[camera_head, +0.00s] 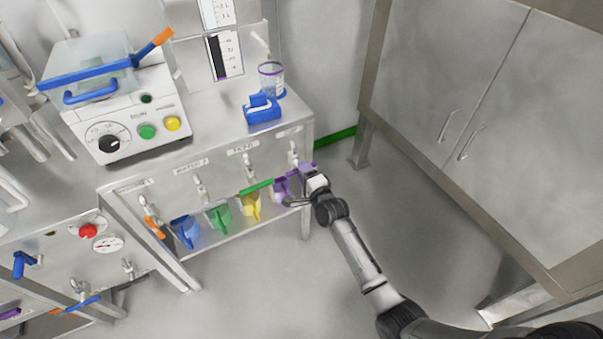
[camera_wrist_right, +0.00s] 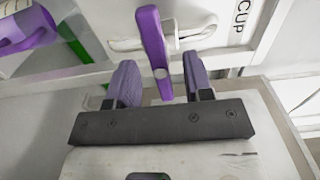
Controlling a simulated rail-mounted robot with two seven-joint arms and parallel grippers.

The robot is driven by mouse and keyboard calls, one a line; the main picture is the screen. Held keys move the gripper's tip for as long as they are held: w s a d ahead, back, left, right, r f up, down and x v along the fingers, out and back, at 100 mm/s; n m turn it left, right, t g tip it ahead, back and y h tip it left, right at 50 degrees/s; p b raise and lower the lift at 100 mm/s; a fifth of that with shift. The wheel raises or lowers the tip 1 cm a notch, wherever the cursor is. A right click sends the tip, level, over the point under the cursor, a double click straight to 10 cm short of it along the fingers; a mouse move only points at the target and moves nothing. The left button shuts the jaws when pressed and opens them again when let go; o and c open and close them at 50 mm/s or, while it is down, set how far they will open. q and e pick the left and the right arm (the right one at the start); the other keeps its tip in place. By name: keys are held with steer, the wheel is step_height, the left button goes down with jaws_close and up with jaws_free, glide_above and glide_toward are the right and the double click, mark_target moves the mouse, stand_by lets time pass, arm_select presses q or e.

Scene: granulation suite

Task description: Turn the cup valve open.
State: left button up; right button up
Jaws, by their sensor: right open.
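The cup valve's purple lever (camera_wrist_right: 152,45) hangs on the bench front beside the "CUP" label (camera_wrist_right: 241,14) in the right wrist view. It points down toward my gripper, slightly tilted. My right gripper (camera_wrist_right: 160,82) is open, with one finger on each side of the lever's lower end. There is a visible gap on both sides. In the head view my right gripper (camera_head: 308,176) is at the right end of the valve row and hides much of this lever. My left gripper is not in view.
Blue (camera_head: 186,231), green (camera_head: 220,216), yellow (camera_head: 250,203) and purple (camera_head: 281,189) jugs stand on the shelf left of my gripper. A green valve lever (camera_head: 256,187) is close by. A clear cup (camera_head: 271,79) stands on the bench. The floor to the right is clear before a cabinet (camera_head: 470,110).

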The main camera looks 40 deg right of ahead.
steer(key=shift+w+d, duration=0.2)
steer(key=shift+w, duration=0.65)
jaws_close()
